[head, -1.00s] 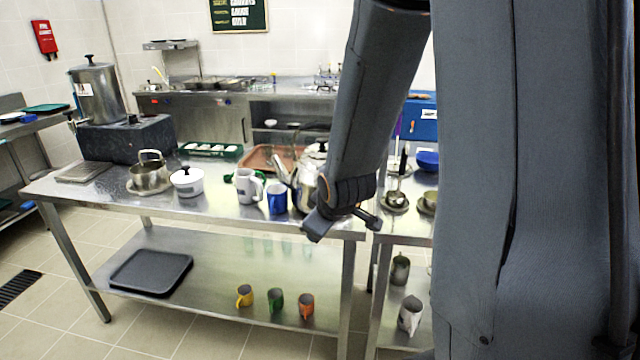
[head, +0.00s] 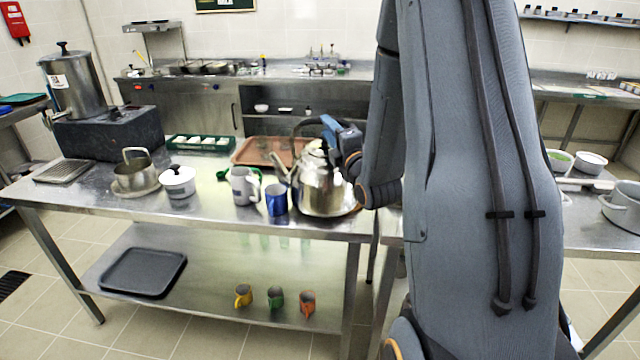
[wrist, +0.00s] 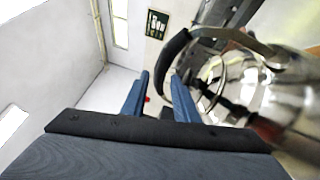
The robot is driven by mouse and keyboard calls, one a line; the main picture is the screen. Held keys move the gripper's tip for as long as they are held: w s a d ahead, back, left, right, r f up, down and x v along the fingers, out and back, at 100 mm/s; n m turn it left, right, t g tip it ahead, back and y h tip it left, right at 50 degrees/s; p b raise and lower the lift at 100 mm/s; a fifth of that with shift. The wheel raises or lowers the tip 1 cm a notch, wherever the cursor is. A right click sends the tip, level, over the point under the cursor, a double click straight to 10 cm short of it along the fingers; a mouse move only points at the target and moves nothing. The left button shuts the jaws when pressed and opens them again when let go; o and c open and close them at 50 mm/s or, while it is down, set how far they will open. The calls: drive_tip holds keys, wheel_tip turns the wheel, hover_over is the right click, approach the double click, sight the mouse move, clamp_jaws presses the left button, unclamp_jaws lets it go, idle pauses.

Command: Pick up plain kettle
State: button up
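The plain kettle (head: 318,190) is shiny steel with a spout to the left and a dark arched handle. It stands upright near the right end of the steel table. My gripper (head: 332,128) is at the upper right of the kettle, close to its handle. In the wrist view the blue fingers of my gripper (wrist: 161,75) are apart. The kettle (wrist: 245,90) fills the right side there, and its black handle (wrist: 171,52) curves down just ahead of the fingertips, nearer the right finger. I cannot tell whether they touch. My arm hides the area right of the kettle.
A blue mug (head: 276,200) and a grey-white mug (head: 243,186) stand close left of the kettle. A white lidded pot (head: 178,182) and a steel pot (head: 134,172) stand further left. A brown tray (head: 256,148) lies behind. Several mugs and a dark tray (head: 142,272) are on the lower shelf.

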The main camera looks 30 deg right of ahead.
drive_tip(key=shift+w+d+r+p, duration=0.15)
drive_tip(key=shift+w+p, duration=0.4)
drive_tip(key=shift+w, duration=0.95)
drive_tip(key=shift+w+d+r+p, duration=0.1)
drive_tip(key=shift+w+r+p, duration=0.35)
drive_tip(key=shift+w, duration=1.05)
drive_tip(key=shift+w+d+p, duration=0.1)
drive_tip(key=shift+w+p, duration=0.6)
drive_tip(key=shift+w, duration=0.8)
clamp_jaws()
drive_tip(key=shift+r, duration=0.15)
